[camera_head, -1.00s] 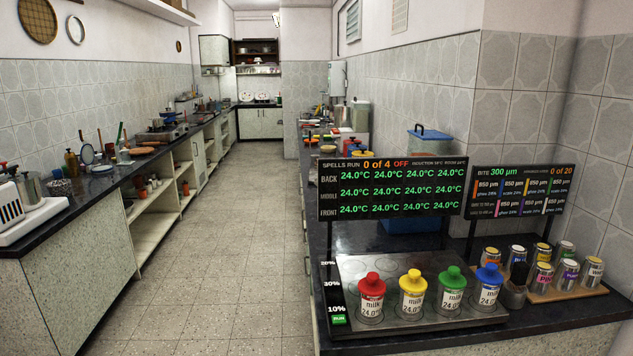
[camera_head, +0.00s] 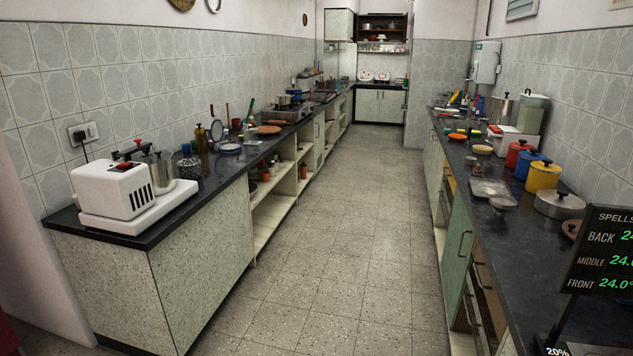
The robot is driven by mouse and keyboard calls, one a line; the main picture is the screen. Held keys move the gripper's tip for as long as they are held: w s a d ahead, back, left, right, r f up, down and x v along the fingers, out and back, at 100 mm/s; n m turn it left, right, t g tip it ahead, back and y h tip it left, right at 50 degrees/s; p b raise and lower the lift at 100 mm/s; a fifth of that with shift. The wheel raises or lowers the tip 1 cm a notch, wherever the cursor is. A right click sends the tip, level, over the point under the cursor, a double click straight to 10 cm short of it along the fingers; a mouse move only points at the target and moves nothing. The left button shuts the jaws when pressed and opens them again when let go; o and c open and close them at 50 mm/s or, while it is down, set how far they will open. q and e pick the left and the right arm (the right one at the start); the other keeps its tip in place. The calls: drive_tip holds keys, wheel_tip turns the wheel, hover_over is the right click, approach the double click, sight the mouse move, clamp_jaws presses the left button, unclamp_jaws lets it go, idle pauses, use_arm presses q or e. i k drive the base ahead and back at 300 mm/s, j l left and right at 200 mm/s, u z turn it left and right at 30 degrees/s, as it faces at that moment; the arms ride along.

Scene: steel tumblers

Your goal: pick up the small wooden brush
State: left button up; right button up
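I cannot make out a small wooden brush for certain in the head view. Several thin upright handles, one green (camera_head: 227,116), stand among small items on the left counter (camera_head: 207,186), too small to identify. Neither of my grippers shows in the head view.
A white machine (camera_head: 120,196) stands at the left counter's near end. The right counter (camera_head: 535,238) holds a red pot (camera_head: 517,154), a blue pot (camera_head: 537,176), a yellow pot (camera_head: 543,179), a steel pot (camera_head: 558,205) and a dark display (camera_head: 607,262). The tiled aisle (camera_head: 325,230) between is clear.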

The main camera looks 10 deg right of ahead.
sight(477, 171)
drive_tip(key=i+z, duration=0.15)
drive_tip(key=i, duration=0.4)
drive_tip(key=i+z, duration=0.2)
drive_tip(key=i, duration=0.3)
drive_tip(key=i+j+z, duration=0.15)
drive_tip(key=i, duration=0.35)
drive_tip(key=i+z, duration=0.15)
drive_tip(key=i, duration=0.3)
drive_tip(key=i+j+z, duration=0.2)
drive_tip(key=i, duration=0.25)
drive_tip(key=i+j+z, duration=0.15)
drive_tip(key=i, duration=0.35)
drive_tip(key=i+j+z, duration=0.15)
drive_tip(key=i, duration=0.3)
